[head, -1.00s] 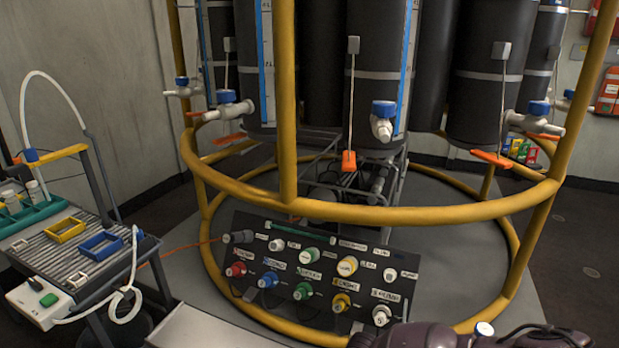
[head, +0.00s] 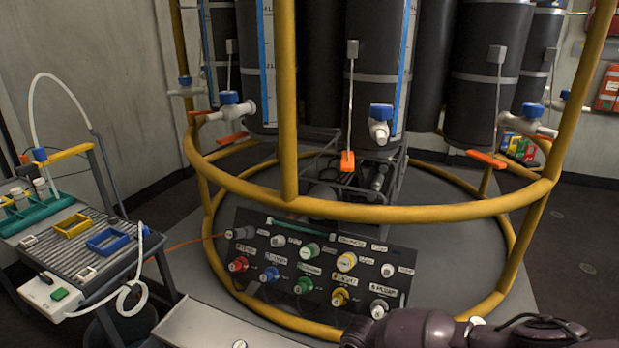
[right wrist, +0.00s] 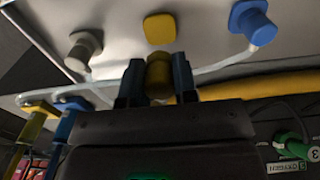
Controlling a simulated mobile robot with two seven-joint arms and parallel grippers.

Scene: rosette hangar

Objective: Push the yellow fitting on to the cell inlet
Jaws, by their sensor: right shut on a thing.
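My right gripper (right wrist: 158,82) is shut on a yellow fitting (right wrist: 158,70), which sits between its two dark fingers in the right wrist view. Just beyond it, on a pale surface, is a rounded yellow piece (right wrist: 160,28) that may be the cell inlet; I cannot tell. A gap shows between the two yellow things in the picture, and their depth is unclear. In the head view only part of my right arm shows at bottom right; its gripper is out of frame. My left gripper is in neither view.
A blue fitting (right wrist: 252,22) and a grey one (right wrist: 82,50) flank the yellow piece, with pale tubing below. A trolley with a green rack (head: 45,217) stands left.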

